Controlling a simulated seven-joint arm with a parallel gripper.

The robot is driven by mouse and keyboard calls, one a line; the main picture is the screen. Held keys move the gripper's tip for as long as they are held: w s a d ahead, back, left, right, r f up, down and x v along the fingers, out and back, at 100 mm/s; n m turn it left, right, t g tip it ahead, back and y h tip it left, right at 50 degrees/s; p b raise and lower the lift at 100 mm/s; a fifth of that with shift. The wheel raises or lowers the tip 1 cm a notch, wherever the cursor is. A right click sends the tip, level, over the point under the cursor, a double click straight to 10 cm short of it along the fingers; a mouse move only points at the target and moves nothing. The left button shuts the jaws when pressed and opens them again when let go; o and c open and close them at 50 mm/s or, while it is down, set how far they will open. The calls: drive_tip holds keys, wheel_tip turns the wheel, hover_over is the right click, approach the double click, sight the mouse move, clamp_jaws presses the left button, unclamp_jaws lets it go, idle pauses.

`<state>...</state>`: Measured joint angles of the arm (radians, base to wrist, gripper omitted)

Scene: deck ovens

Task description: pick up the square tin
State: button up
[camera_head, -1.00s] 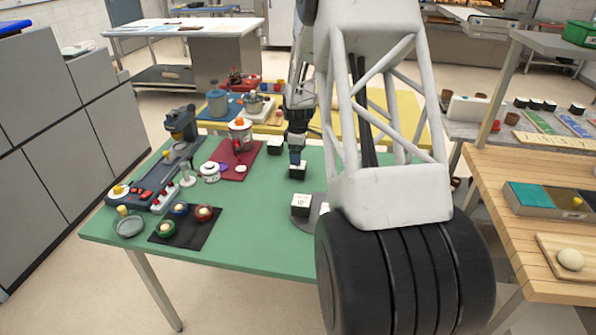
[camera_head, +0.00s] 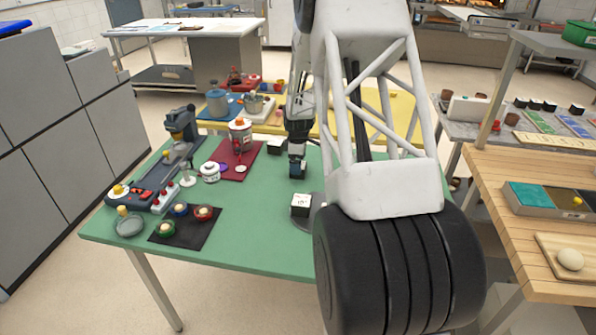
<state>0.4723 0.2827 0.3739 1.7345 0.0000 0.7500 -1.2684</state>
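Several small square tins with white tops and dark sides are on the green table (camera_head: 255,235). One tin (camera_head: 301,203) stands near my arm, on or beside a grey round plate. Another tin (camera_head: 275,145) stands farther back, left of my gripper. My gripper (camera_head: 297,166) points down over the spot of a third tin between them. The fingers look to be at or around that tin and hide most of it. I cannot tell whether they touch it or are closed.
My arm hides the right part of the table. On the left stand a long dark device (camera_head: 160,178), a white pot (camera_head: 210,171), a red mat (camera_head: 232,172) with a jar and a black mat (camera_head: 188,238) with several small bowls. Green table is bare at front centre.

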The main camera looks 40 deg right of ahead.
drive_tip(key=shift+f, duration=1.95)
drive_tip(key=c, duration=1.1)
drive_tip(key=shift+r, duration=0.1)
drive_tip(key=shift+r, duration=4.95)
